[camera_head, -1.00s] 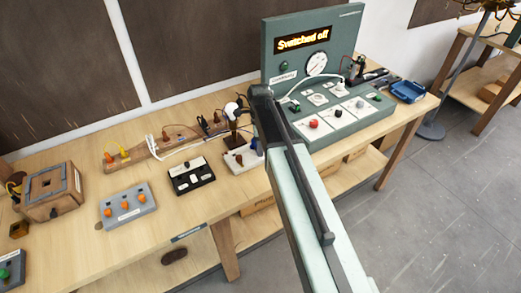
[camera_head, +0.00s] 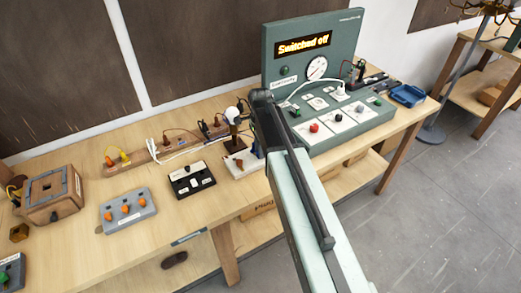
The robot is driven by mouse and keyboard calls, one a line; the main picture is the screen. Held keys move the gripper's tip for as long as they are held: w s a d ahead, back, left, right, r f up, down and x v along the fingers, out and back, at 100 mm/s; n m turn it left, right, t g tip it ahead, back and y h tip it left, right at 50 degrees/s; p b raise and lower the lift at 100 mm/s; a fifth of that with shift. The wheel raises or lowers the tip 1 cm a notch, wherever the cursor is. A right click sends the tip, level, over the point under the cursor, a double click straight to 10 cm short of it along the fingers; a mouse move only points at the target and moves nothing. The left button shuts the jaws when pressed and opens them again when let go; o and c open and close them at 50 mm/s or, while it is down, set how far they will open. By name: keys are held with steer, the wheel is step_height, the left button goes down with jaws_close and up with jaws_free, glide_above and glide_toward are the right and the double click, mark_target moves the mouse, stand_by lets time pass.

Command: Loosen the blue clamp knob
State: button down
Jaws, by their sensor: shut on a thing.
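The blue clamp knob (camera_head: 257,150) shows as a small dark blue spot on the small white-based fixture (camera_head: 236,166) near the middle of the bench. A post with a white bulb (camera_head: 232,112) stands by this fixture. My arm reaches in from the lower right, and its dark end part comes down right beside the knob. My gripper (camera_head: 256,139) is small and mostly hidden by my arm; it is shut at the blue knob. The fingertips and the knob's far side cannot be made out.
A green console (camera_head: 383,119) reading "Switched off" stands right of my arm. A black switch box (camera_head: 191,179), a grey box with orange knobs (camera_head: 125,210) and a wooden box (camera_head: 52,194) stand to the left.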

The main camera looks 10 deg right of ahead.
steer(key=n, duration=0.4)
steer(key=shift+w+n, duration=0.1)
steer(key=shift+n, duration=0.2)
steer(key=n, duration=0.3)
steer(key=shift+n, duration=0.3)
steer(key=n, duration=0.4)
steer(key=shift+a+n, duration=0.1)
steer(key=shift+n, duration=0.2)
steer(key=n, duration=0.3)
steer(key=shift+w+n, duration=0.1)
steer(key=shift+n, duration=0.2)
steer(key=n, duration=0.8)
steer(key=shift+a, duration=0.1)
steer(key=n, duration=0.4)
steer(key=shift+n, duration=2)
